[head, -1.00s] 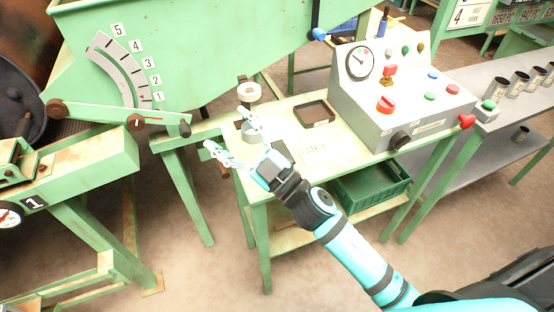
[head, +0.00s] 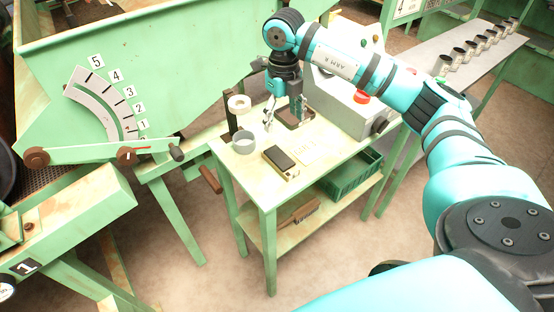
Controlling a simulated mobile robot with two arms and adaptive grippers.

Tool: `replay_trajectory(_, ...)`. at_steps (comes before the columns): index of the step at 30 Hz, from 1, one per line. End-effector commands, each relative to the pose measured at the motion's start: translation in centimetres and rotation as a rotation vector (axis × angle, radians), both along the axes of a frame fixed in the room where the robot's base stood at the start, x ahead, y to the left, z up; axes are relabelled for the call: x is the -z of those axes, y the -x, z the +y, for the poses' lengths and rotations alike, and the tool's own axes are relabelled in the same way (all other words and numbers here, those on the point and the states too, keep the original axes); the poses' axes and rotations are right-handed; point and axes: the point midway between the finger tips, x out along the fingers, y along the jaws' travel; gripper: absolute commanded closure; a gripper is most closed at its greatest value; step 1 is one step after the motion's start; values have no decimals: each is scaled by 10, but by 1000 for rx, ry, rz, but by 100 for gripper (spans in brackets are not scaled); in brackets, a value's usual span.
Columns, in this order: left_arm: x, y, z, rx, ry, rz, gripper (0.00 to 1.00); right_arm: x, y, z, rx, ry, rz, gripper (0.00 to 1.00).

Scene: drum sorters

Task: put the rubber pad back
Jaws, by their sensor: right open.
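My right gripper (head: 284,112) points down over the dark shallow tray (head: 306,123) at the back of the green table (head: 250,175). Its fingers are apart, and I see nothing held between them. It partly hides the tray, and I cannot tell whether the fingers touch it. A black-topped block with pale sides (head: 280,161) lies near the table's front edge; its flat dark top may be the rubber pad, but I cannot be sure. My left gripper is not in view.
A grey open cup (head: 244,143) and a white ring on a dark post (head: 238,104) stand left of the gripper. Pale cards (head: 306,149) lie by the block. The grey control box (head: 345,108) stands right. A green bin (head: 350,177) and a brush (head: 299,213) are below.

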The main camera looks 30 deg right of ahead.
Motion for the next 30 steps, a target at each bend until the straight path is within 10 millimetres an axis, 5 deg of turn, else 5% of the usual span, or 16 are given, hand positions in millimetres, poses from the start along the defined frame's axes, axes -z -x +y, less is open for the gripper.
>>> replay_trajectory(12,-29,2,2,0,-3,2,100,81,0,2,-2,-4,1,29)
replay_trajectory(30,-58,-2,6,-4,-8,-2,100,143,-3,9,-3,-5,-1,29)
